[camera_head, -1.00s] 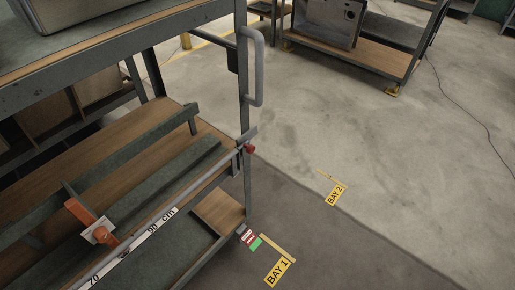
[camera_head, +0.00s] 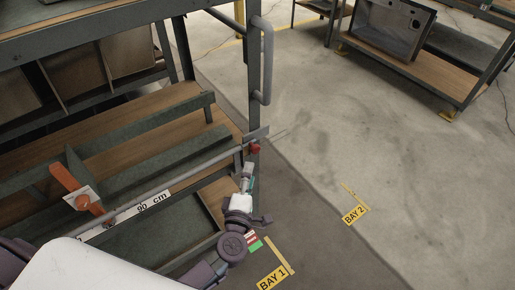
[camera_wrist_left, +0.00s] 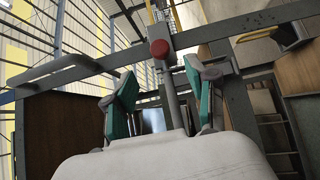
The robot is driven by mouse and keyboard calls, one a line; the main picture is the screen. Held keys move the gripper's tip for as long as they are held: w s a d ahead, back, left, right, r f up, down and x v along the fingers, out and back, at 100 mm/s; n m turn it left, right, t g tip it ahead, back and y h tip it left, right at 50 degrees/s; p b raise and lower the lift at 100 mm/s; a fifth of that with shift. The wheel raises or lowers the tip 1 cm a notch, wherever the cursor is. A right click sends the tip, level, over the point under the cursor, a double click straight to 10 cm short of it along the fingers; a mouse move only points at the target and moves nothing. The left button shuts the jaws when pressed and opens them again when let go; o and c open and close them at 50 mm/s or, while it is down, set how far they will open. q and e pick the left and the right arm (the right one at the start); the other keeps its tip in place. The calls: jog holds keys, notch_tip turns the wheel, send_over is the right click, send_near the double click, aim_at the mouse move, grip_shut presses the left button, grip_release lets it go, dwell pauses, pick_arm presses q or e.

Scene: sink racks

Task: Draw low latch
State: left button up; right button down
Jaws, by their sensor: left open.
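The latch shows as a small red knob (camera_head: 255,148) at the rack's front corner post, beside the end of a long grey rail. In the left wrist view the red knob (camera_wrist_left: 159,48) sits on a grey rod, ahead of the fingers and roughly between them. My left gripper (camera_head: 248,173) is just below the knob in the head view, pointing up at it. Its teal-padded fingers (camera_wrist_left: 160,72) are apart with nothing gripped. I cannot tell the exact gap to the knob. My right gripper is not in view.
An orange bar (camera_head: 76,187) with a white plate stands on the lower shelf behind a scale strip (camera_head: 153,203). A grey upright handle (camera_head: 266,60) rises above the knob. The floor (camera_head: 330,140) to the right is clear, with BAY 1 (camera_head: 272,278) and BAY 2 (camera_head: 355,215) labels.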

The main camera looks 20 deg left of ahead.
aim_at(255, 152)
pick_arm(q)
jog(key=w, duration=0.6)
jog(key=w+a, duration=0.1)
jog(key=w, duration=0.3)
grip_shut()
